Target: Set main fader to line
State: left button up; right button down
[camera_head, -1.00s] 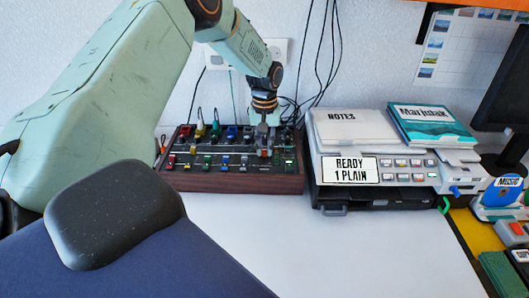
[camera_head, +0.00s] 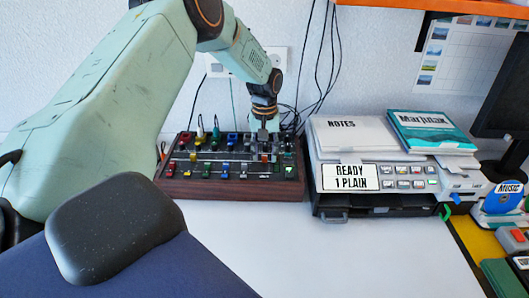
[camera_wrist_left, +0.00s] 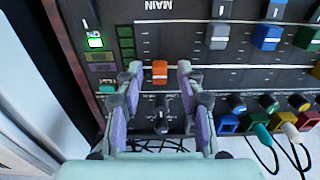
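The mixer (camera_head: 232,190) is a dark panel in a wooden case on the white desk. Its main fader cap (camera_wrist_left: 160,72) is orange-red, under the printed word MAIN, and also shows in the head view (camera_head: 264,157). A white line (camera_wrist_left: 185,22) crosses the panel beyond the cap, toward the MAIN label; a thinner line lies near the cap. My left gripper (camera_wrist_left: 160,68) is open, with one finger on each side of the cap and gaps between. In the head view it (camera_head: 264,138) reaches down over the mixer's right part. My right gripper is not in view.
Other fader caps, grey (camera_wrist_left: 218,36) and blue (camera_wrist_left: 266,37), stand beside the main fader. Coloured plugs with cables (camera_head: 200,132) rise at the mixer's back. A printer-like machine (camera_head: 404,172) with notes on top stands close on the right. The desk in front is clear.

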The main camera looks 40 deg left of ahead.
aim_at(265, 156)
pick_arm(q)
notch_tip(265, 156, up, 12)
dwell(0.5)
dwell(0.4)
